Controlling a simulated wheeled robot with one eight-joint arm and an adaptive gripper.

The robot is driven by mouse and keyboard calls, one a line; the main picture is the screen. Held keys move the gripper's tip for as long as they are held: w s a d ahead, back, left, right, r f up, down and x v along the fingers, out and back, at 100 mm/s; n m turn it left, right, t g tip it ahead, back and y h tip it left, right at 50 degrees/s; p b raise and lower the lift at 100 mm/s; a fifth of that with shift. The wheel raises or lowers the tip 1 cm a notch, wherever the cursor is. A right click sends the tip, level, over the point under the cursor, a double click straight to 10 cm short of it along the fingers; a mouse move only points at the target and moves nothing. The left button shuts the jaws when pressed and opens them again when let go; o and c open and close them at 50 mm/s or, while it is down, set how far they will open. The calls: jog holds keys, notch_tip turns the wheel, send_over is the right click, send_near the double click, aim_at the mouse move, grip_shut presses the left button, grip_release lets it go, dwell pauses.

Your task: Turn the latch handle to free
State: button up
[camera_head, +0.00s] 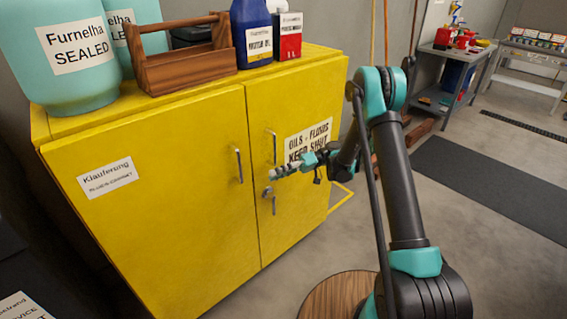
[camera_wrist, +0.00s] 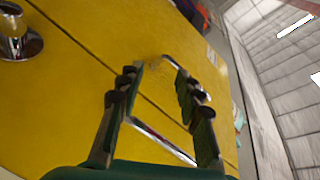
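The latch handle (camera_head: 268,193) is a small metal lever on a round base on the right door of the yellow cabinet, by the seam and below the door pull. Its shiny round base and lever (camera_wrist: 20,42) show at the upper left of the wrist view. My gripper (camera_head: 275,173) is in front of the right door, just above the latch in the head view. In the wrist view my gripper (camera_wrist: 160,85) has its fingers spread with nothing held. The latch lies outside the fingers, to their left; no contact shows.
The yellow cabinet (camera_head: 170,200) has a left pull (camera_head: 239,166) and a right pull (camera_head: 273,147); both doors look closed. A wooden carrier (camera_head: 185,70), teal drums (camera_head: 70,90) and cans stand on top. A round wooden top (camera_head: 335,297) is low in front.

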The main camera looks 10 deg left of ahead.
notch_tip(320, 180, up, 6)
jog(key=d, duration=0.2)
jog(key=shift+d, duration=0.2)
dwell(0.5)
dwell(0.3)
